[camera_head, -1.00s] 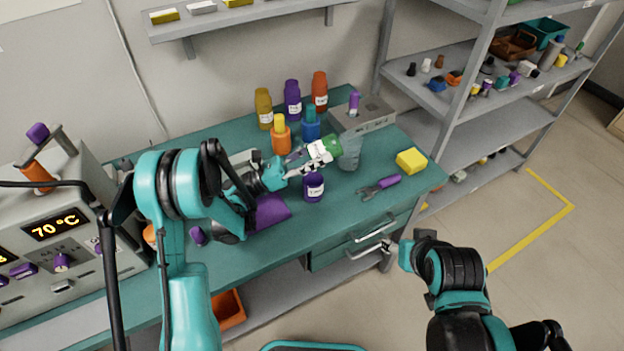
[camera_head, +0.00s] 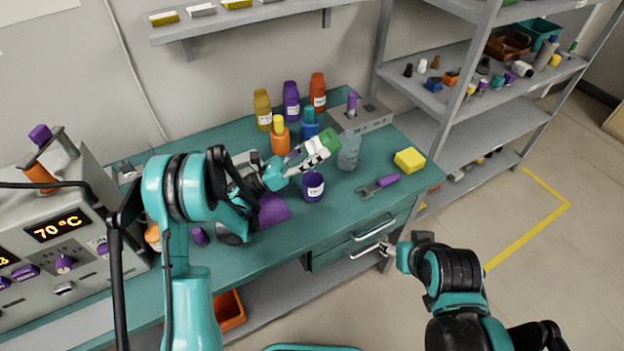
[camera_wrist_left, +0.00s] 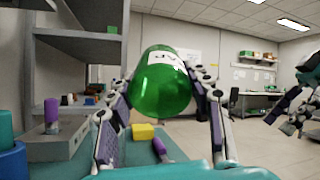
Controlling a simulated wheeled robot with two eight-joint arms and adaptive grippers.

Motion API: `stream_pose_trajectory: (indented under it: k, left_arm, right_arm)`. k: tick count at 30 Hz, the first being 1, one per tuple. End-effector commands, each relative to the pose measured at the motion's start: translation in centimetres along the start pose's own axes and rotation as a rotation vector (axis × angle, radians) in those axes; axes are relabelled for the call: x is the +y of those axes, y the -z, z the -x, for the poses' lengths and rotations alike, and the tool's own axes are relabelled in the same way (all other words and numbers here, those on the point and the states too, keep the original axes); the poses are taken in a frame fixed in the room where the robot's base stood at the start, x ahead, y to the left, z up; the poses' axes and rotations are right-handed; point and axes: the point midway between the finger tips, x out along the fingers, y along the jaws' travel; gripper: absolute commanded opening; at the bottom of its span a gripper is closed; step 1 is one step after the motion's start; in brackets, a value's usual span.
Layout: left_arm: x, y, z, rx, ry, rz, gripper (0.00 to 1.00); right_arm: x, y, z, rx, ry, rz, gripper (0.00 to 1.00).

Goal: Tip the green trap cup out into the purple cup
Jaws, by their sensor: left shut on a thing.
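My left gripper (camera_head: 318,150) is shut on the green trap cup (camera_head: 331,140) and holds it above the bench, tilted. In the left wrist view the green cup (camera_wrist_left: 162,92) sits between the two fingers, its white label partly showing. The purple cup (camera_head: 313,190) stands upright on the bench, with a white label, below and slightly left of the green cup. The two cups are apart. The green cup's contents cannot be made out. My right gripper (camera_head: 387,248) is small and partly hidden, in front of the drawers; its opening is unclear.
A clear beaker (camera_head: 349,155) stands close right of the green cup. Orange (camera_head: 280,140) and blue (camera_head: 310,127) bottles stand behind. A grey block (camera_head: 372,119), yellow sponge (camera_head: 410,160) and purple-handled tool (camera_head: 384,184) lie right.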

Motion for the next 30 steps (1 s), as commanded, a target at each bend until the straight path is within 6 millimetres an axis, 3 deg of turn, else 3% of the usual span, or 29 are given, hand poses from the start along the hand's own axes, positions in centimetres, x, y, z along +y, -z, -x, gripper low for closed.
stream_pose_trajectory:
  k: [30]
  left_arm:
    - [0.4,-1.4,-1.0,-0.108,0.027,-0.002,0.2]
  right_arm:
    - [0.0,0.0,0.0,0.0,0.0,0.0,0.53]
